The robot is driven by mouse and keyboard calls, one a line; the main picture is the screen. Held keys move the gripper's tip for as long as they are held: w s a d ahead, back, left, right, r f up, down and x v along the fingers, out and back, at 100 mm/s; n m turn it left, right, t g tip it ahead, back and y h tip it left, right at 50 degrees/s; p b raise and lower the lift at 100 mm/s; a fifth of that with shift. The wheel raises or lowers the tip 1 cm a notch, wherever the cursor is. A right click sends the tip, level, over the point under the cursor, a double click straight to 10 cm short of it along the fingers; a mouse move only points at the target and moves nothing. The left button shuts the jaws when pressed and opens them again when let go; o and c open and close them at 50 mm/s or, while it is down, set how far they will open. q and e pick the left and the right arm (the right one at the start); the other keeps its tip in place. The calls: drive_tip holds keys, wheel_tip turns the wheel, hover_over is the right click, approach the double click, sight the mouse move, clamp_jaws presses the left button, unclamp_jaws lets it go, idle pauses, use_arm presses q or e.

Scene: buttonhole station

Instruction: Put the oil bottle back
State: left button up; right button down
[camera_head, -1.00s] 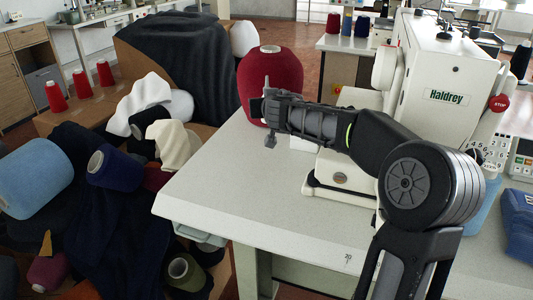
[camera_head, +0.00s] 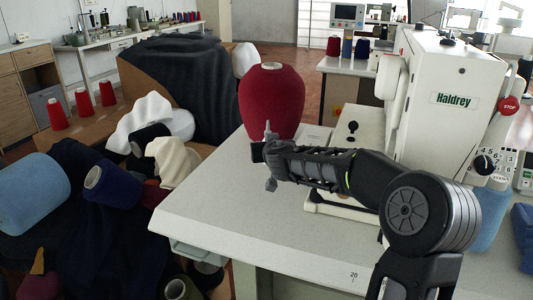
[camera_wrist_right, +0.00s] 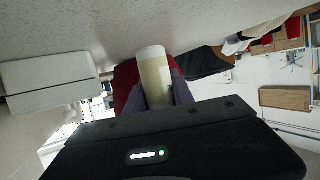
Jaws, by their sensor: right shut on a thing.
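My right gripper (camera_head: 262,152) is held over the near left part of the pale table (camera_head: 230,225), in front of the red thread cone (camera_head: 271,105) in the head view. In the right wrist view, the gripper (camera_wrist_right: 157,95) is shut on a pale cream and yellowish cylinder, which looks like the oil bottle (camera_wrist_right: 155,72). My left gripper is in neither view.
The white Haldrey sewing machine (camera_head: 440,105) stands at the right of the table. A small black knob (camera_head: 352,126) is beside it. Cones and dark cloth (camera_head: 110,225) fill the left side. The table's front left surface is clear.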

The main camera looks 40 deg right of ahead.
drive_tip(key=shift+f, duration=0.8)
drive_tip(key=shift+f+b, duration=0.15)
drive_tip(key=shift+b, duration=0.15)
drive_tip(key=c, duration=1.1)
unclamp_jaws()
drive_tip(key=b+v, duration=0.1)
drive_tip(key=v, duration=1)
drive_tip(key=shift+s+a+r, duration=0.15)
drive_tip(key=shift+s+r, duration=0.15)
drive_tip(key=shift+s, duration=0.15)
